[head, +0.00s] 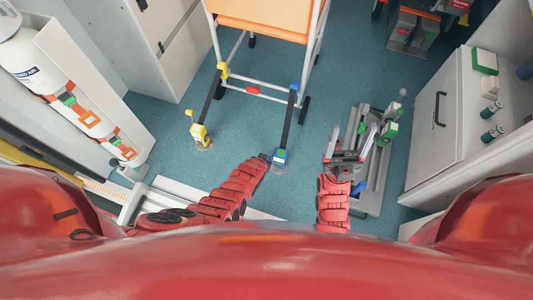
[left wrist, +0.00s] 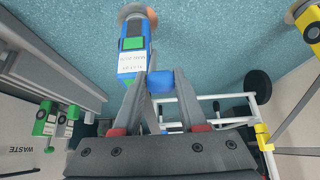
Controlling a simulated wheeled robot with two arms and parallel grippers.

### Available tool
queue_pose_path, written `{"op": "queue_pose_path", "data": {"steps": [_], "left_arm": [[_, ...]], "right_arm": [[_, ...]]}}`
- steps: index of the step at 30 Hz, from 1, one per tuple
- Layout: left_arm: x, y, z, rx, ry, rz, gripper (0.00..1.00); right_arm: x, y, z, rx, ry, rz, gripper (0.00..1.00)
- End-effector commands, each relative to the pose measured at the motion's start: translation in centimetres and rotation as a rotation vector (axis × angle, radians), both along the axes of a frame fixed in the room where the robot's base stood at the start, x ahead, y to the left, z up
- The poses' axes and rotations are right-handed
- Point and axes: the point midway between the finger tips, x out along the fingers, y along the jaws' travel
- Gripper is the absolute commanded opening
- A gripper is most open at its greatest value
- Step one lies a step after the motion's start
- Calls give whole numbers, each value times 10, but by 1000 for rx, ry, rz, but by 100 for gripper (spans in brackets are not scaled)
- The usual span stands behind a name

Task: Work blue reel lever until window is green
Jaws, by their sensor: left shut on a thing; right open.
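The blue reel (head: 280,157) stands on the floor below a dark strap in the head view. In the left wrist view the blue reel (left wrist: 133,55) shows a white label and a green patch on its face; a second green bit shows at its near end. I cannot tell which green part is the window. My left gripper (head: 265,157) is beside the reel, with its jaws (left wrist: 162,78) shut on the blue lever (left wrist: 158,84). Part of the lever is hidden by the fingers. My right gripper (head: 347,145) is open over the grey floor track, away from the blue reel.
A yellow reel (head: 200,134) stands to the left with its own strap. An orange-topped wheeled frame (head: 265,20) is behind. Green reels (head: 388,131) sit on the floor track (head: 372,195) at right. A white cabinet (head: 432,130) stands right, gas cylinders (head: 45,65) left.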

Motion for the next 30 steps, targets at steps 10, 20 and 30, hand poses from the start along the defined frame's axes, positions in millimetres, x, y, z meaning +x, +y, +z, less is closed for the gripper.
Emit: {"op": "queue_pose_path", "data": {"steps": [10, 20, 30], "left_arm": [[-5, 3, -4, -17, -57, 0, 0], [-5, 4, -4, -17, -59, 0, 0], [-6, 3, -4, -18, -56, 0, 72]], "right_arm": [[0, 0, -4, 0, 0, 0, 72], [0, 0, -3, 0, 0, 0, 72], [0, 0, -3, 0, 0, 0, 72]]}}
